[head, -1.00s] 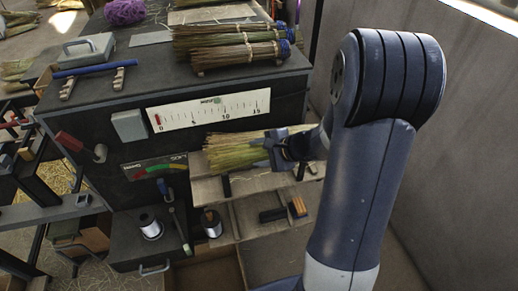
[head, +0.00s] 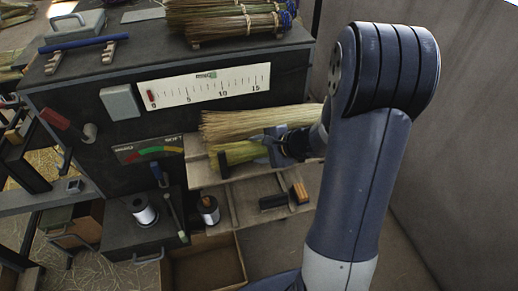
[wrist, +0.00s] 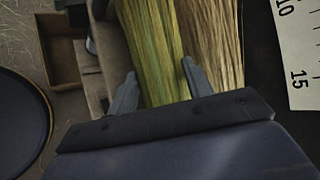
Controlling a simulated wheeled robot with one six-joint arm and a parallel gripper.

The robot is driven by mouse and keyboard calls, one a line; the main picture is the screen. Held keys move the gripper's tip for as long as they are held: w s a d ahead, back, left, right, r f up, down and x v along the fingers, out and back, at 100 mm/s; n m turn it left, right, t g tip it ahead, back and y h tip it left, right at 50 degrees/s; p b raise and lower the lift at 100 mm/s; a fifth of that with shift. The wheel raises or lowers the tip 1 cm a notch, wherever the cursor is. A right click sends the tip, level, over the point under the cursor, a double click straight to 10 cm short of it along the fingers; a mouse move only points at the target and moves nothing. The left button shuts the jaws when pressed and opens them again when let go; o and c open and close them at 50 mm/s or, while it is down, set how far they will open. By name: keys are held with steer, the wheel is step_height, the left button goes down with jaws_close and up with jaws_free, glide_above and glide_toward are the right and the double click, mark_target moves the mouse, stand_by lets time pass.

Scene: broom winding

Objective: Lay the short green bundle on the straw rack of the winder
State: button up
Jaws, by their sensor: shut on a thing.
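My gripper (head: 275,147) is shut on the short green bundle (head: 238,153), whose loose end points left in the head view. The bundle also shows between the two fingers in the wrist view (wrist: 152,45). It is low over the pale wooden straw rack (head: 205,176) on the winder's front; I cannot tell whether it touches the rack. A longer tan straw bundle (head: 255,122) lies behind it along the rack. In the wrist view the tan bundle (wrist: 215,42) is right beside the green one, outside the right finger. My wrist hides the right ends of both bundles.
The dark winder body (head: 95,165) with a white scale (head: 210,90) rises behind the rack. Tied bundles (head: 225,20) lie on its top. Below are wire spools (head: 143,210), an open box (head: 205,268) and a tray with small blocks (head: 285,198). A wall is at right.

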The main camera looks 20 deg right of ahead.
stand_by(0.4)
steer(key=o, duration=1.6)
steer(key=shift+c, duration=0.2)
steer(key=shift+r, duration=0.1)
steer(key=v, duration=1)
steer(key=shift+s+d, duration=0.25)
steer(key=shift+r, duration=0.15)
steer(key=x, duration=1)
steer(key=shift+w+a+f, duration=0.15)
steer(key=shift+a+f, duration=0.05)
steer(key=shift+a, duration=0.05)
steer(key=shift+w+r+p, duration=0.2)
steer(key=shift+r+p, duration=0.25)
steer(key=shift+p, duration=0.15)
steer(key=shift+s+r+p, duration=0.1)
steer(key=shift+r+p, duration=1.15)
steer(key=shift+p, duration=0.4)
steer(key=shift+f, duration=0.15)
